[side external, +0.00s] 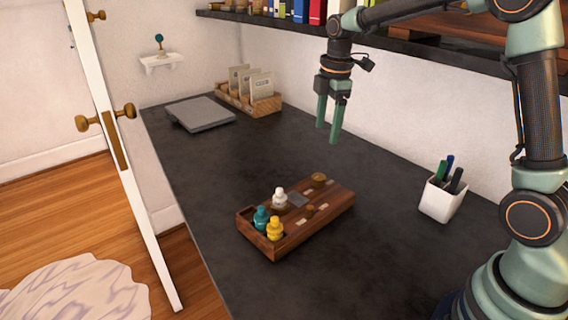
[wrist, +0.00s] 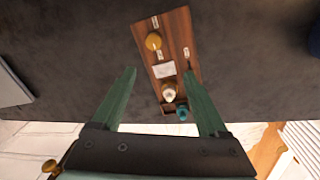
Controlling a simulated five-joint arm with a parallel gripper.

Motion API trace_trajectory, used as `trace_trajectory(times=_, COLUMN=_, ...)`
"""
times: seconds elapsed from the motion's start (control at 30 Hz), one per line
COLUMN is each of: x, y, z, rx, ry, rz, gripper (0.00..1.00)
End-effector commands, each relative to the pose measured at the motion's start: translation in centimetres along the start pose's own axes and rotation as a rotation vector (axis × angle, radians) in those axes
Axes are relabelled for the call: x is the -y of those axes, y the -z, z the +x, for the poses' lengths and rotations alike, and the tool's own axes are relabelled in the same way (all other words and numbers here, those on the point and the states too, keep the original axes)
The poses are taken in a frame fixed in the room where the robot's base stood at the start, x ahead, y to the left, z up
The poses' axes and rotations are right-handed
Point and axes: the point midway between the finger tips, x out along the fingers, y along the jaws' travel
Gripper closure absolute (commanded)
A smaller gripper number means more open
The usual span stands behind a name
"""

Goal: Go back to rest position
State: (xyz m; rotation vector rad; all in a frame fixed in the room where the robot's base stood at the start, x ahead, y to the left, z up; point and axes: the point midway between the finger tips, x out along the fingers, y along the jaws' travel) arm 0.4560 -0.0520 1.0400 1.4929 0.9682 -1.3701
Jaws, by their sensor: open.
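My gripper (side external: 330,118) hangs above the far side of the dark desk with its two green fingers apart. In the wrist view my gripper (wrist: 165,95) is also open, with nothing held between the fingers. In the side view it is well above the desk and behind the wooden tray (side external: 335,212). The wrist view also shows the tray (wrist: 184,45) below and beyond the fingers. The tray holds a white bottle (side external: 280,197), a teal bottle (side external: 261,217) and a yellow bottle (side external: 275,229), all upright.
A white pen cup (side external: 438,205) stands at the right of the desk. A grey laptop-like slab (side external: 200,114) and a wooden card box (side external: 262,104) lie at the far end. A dark shelf (side external: 400,45) with books runs along the wall. The desk (side external: 200,165) is otherwise clear.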

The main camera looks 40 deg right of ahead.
Motion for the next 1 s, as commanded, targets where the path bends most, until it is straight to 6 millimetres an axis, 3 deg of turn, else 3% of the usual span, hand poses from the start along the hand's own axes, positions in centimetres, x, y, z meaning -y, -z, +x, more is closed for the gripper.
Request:
trace_trajectory(times=0.03, x=1.0, y=0.2, z=-1.4, rx=-0.008, ry=-0.029, rz=0.066, gripper=0.23)
trace_trajectory(times=0.2, x=4.5, y=0.3, z=-4.2, rx=-0.047, ry=-0.101, rz=0.320, gripper=0.23)
trace_trajectory(times=0.4, x=9.0, y=0.2, z=-6.3, rx=-0.120, ry=-0.172, rz=0.616, gripper=0.23)
trace_trajectory(times=0.7, x=15.1, y=-0.2, z=-6.5, rx=-0.271, ry=-0.233, rz=1.033, gripper=0.23)
trace_trajectory(times=1.0, x=17.4, y=-0.5, z=-5.7, rx=-0.352, ry=-0.239, rz=1.222, gripper=0.23)
